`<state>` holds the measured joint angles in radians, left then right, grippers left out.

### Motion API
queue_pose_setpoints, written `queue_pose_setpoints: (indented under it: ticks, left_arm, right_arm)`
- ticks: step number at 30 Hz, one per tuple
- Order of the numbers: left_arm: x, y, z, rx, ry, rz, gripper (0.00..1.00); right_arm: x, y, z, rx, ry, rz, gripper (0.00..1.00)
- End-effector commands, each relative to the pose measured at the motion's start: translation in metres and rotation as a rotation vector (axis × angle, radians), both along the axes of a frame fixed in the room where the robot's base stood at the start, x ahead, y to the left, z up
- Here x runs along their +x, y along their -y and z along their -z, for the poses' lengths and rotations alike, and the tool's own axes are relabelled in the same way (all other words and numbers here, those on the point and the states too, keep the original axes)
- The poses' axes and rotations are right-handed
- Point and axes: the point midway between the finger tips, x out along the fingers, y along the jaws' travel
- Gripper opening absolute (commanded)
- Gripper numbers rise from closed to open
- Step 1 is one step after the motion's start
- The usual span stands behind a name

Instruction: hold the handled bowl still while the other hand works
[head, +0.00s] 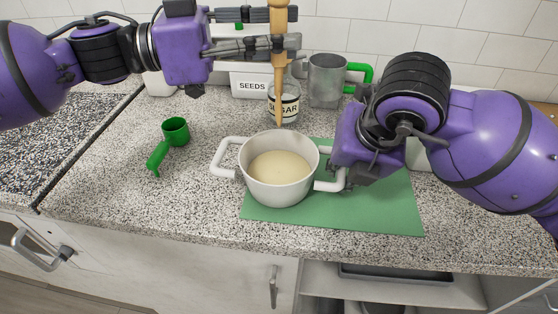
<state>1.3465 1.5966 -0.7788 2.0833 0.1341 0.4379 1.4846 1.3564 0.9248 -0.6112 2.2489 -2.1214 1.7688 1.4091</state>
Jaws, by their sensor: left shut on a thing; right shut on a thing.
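The handled bowl (283,190) is white with a handle on each side and a pale cream filling (280,168) inside. It stands upright on a green mat (385,213). My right gripper (338,177) is shut on the bowl's right handle; its fingers are mostly hidden by the arm. My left gripper (281,32) is shut on a wooden stick-like tool (280,85). The tool hangs upright, with its narrow lower end near the bowl's back rim. I cannot tell whether it touches the bowl.
A green scoop (174,133) lies on the speckled counter (120,185) at left. Behind the bowl stand a jar labelled SUGAR (290,104), a SEEDS box (250,86) and a grey metal cup with a green handle (326,82). The left front counter is clear.

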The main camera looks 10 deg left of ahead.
Motion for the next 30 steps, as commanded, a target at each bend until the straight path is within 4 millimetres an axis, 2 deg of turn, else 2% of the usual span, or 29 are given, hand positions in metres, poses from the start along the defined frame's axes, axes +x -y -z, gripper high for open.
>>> queue_pose_setpoints:
  ticks: [1,2,7,15,19,23,30]
  left_arm:
    - [0.000,0.000,0.000,0.000,0.000,0.000,0.00]
    - [0.000,0.000,0.000,0.000,0.000,0.000,0.00]
    - [0.000,0.000,0.000,0.000,0.000,0.000,0.00]
    - [0.000,0.000,0.000,0.000,0.000,0.000,0.00]
    - [0.000,0.000,0.000,0.000,0.000,0.000,0.00]
    - [0.000,0.000,0.000,0.000,0.000,0.000,0.00]
    - [0.000,0.000,0.000,0.000,0.000,0.000,0.00]
  right_arm:
    - [0.000,0.000,0.000,0.001,0.000,-0.001,0.00]
    - [0.000,0.000,0.000,0.001,0.000,-0.001,0.14]
    - [0.000,0.000,0.000,0.001,0.000,-0.001,0.35]
    - [0.000,0.000,0.000,0.001,0.000,0.000,0.35]
    - [-0.002,0.001,-0.008,0.002,0.003,0.000,0.35]
    - [-0.010,0.004,-0.028,0.002,0.007,-0.002,0.35]
    - [-0.031,0.012,-0.075,0.001,0.005,-0.002,0.35]
